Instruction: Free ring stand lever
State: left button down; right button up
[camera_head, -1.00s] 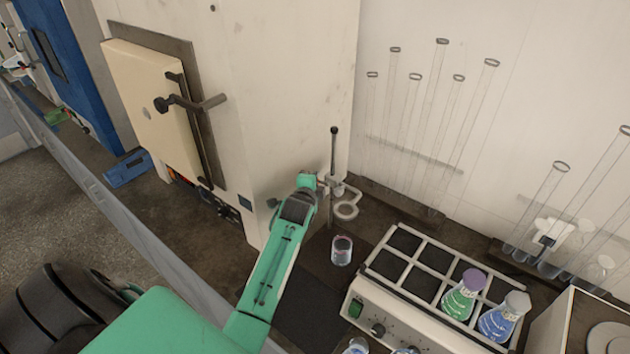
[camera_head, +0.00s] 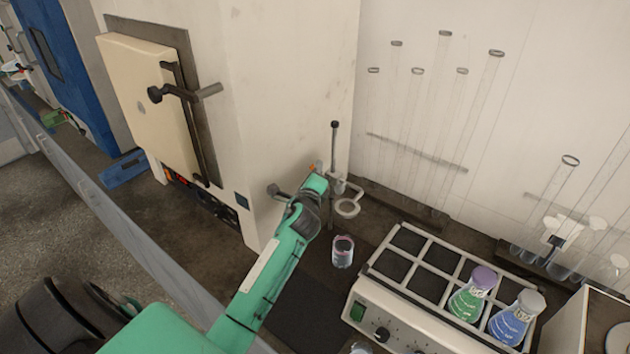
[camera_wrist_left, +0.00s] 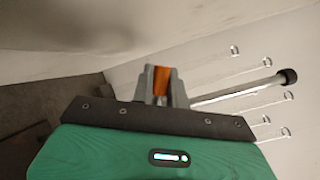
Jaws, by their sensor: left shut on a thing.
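The ring stand (camera_head: 334,150) stands upright on the bench beside the white cabinet, with its ring (camera_head: 347,208) reaching out to the right of the rod. My left gripper (camera_head: 318,178) is at the rod's left side, below its dark top. In the left wrist view the gripper (camera_wrist_left: 162,84) is shut on a small orange piece (camera_wrist_left: 162,80), which looks like the stand's lever. The stand's rod (camera_wrist_left: 240,88) with its black cap runs to the right of the fingers there. The clamp is partly hidden by the gripper. My right gripper is not in view.
A beaker (camera_head: 343,252) stands just below the ring. A hotplate unit (camera_head: 400,330) with green and blue flasks is at the lower right. The cabinet (camera_head: 290,90) wall is close on the left. Glass tubes (camera_head: 430,130) stand along the back wall.

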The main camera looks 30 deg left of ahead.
pick_arm(q)
jog(key=shift+d+r+m+t+b, duration=0.2)
jog(key=shift+m+t+b, duration=0.3)
jog(key=shift+m+b, duration=0.5)
jog(key=shift+d+r+m+t+b, duration=0.2)
jog(key=shift+r+m+t+b, duration=0.25)
jog(key=shift+m, duration=0.45)
jog(key=c, duration=1.4)
grip_release()
